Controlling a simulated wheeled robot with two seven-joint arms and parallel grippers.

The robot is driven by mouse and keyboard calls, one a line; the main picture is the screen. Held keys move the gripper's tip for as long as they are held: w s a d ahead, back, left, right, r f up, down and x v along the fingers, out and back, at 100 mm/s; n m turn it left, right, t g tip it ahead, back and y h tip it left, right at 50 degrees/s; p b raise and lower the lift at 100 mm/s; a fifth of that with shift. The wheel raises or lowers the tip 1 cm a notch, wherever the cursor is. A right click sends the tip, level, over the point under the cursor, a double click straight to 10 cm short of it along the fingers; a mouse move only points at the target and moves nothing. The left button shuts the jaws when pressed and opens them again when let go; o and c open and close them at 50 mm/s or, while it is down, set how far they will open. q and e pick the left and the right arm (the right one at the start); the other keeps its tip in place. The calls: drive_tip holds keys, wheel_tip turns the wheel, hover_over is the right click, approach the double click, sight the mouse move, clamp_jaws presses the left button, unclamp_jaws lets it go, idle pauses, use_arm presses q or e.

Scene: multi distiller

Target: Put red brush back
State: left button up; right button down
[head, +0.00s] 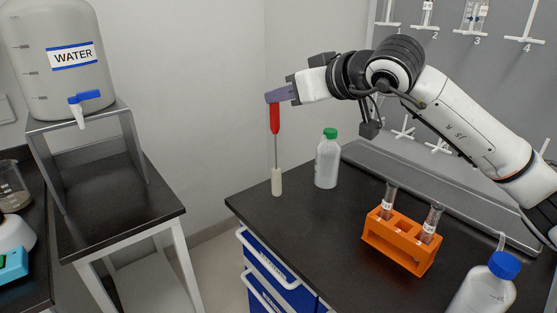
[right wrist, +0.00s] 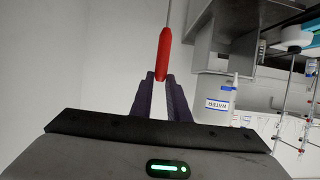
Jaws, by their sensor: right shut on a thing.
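The red brush has a red handle (head: 274,118), a thin metal stem and a pale cylindrical head (head: 277,182). It hangs nearly upright, head down, over the far left part of the black bench (head: 240,203). I cannot tell whether the head touches the bench top. My right gripper (head: 278,95) is shut on the top end of the red handle. In the right wrist view the handle (right wrist: 163,55) sits between the purple fingertips (right wrist: 162,76), with the stem pointing away. My left gripper is not in view.
A green-capped bottle (head: 327,160) stands right of the brush. An orange rack (head: 400,241) with two tubes and a blue-capped bottle (head: 484,290) are nearer. A grey pegboard (head: 455,70) with numbered hangers rises behind. A water tank (head: 55,85) stands at left.

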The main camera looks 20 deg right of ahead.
sight(278, 127)
wheel_tip(278, 127, down, 7)
drive_tip(key=shift+s+r, duration=0.1)
drive_tip(key=shift+r, duration=0.05)
drive_tip(key=c, duration=1.7)
unclamp_jaws()
